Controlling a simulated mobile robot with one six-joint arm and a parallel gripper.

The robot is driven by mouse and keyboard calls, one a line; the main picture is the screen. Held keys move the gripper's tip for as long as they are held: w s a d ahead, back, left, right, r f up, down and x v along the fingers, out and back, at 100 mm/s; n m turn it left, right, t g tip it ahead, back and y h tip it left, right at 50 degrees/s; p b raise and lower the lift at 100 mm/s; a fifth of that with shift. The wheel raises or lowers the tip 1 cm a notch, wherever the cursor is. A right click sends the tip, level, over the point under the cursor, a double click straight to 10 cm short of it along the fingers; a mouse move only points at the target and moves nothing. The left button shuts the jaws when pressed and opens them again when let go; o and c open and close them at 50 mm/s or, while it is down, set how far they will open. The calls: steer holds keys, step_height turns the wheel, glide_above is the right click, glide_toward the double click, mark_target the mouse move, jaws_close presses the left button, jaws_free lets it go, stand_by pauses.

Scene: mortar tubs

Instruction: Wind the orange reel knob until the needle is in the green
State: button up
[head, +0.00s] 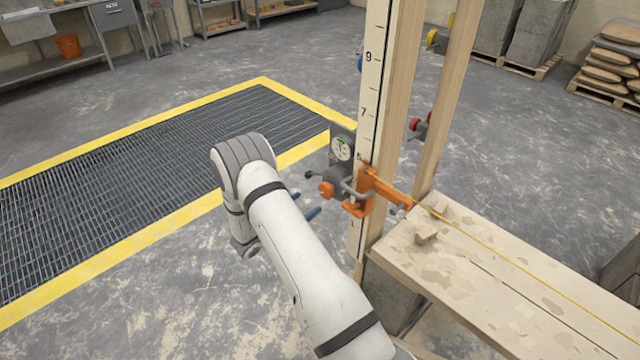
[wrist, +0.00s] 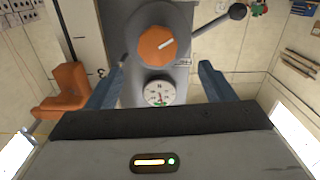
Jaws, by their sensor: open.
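The orange reel knob (head: 327,190) sits on the grey reel clamped to a wooden post. In the wrist view the knob (wrist: 153,48) shows a white mark slanting up to the right. The round white gauge (head: 341,149) is above the knob in the head view; it also shows in the wrist view (wrist: 158,86). The gauge has a small green patch and a reddish needle near it; whether the needle lies inside the green is too small to tell. My gripper (head: 305,204) is open, facing the knob, its blue fingers apart on either side and not visibly touching it.
An orange clamp (head: 360,200) and a dark-knobbed lever (wrist: 238,12) are close to the knob. The numbered wooden post (head: 372,70) rises behind. A yellow line (head: 520,268) runs over the plank bench (head: 480,290). Floor left of the reel is clear around the grate (head: 150,170).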

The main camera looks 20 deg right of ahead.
mark_target(324, 192)
steer(key=x, duration=0.4)
steer(key=p+x, duration=0.1)
steer(key=x, duration=0.2)
steer(key=shift+s+d+r, duration=0.1)
steer(key=shift+d, duration=0.35)
steer(key=c, duration=1)
steer(key=shift+f+m+b, duration=0.4)
steer(key=shift+m+b, duration=0.3)
steer(key=shift+b, duration=0.4)
steer(key=shift+m+b, duration=0.8)
steer(key=shift+b, duration=0.45)
steer(key=shift+s+r+m+b, duration=0.1)
steer(key=shift+m+b, duration=0.6)
steer(key=shift+b, duration=0.1)
steer(key=shift+r+m, duration=0.15)
steer(key=shift+m, duration=0.15)
